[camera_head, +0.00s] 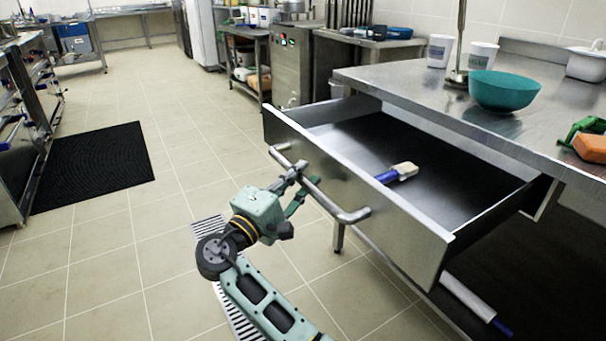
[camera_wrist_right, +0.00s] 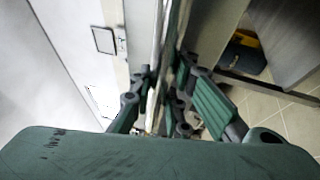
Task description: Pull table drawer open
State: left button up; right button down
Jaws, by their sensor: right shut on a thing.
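The steel table drawer (camera_head: 350,180) stands well out from under the steel table (camera_head: 400,82), with its inside in view. A brush with a blue handle and pale bristles (camera_head: 403,171) lies in it. A long bar handle (camera_head: 318,190) runs across the drawer front. My right gripper (camera_head: 298,180) is shut on the handle, left of its middle. In the right wrist view, its green fingers (camera_wrist_right: 165,100) close on both sides of the bar. My left gripper is in neither view.
A teal bowl (camera_head: 504,91), white cups (camera_head: 440,51) and an orange sponge (camera_head: 590,148) are on the tabletop. A black mat (camera_head: 92,167) and a floor grate (camera_head: 208,227) lie to the left. The tiled floor before the drawer is otherwise clear.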

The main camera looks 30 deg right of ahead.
jog(key=shift+f, duration=0.1)
jog(key=c, duration=1.7)
grip_release()
jog(key=shift+o, duration=0.2)
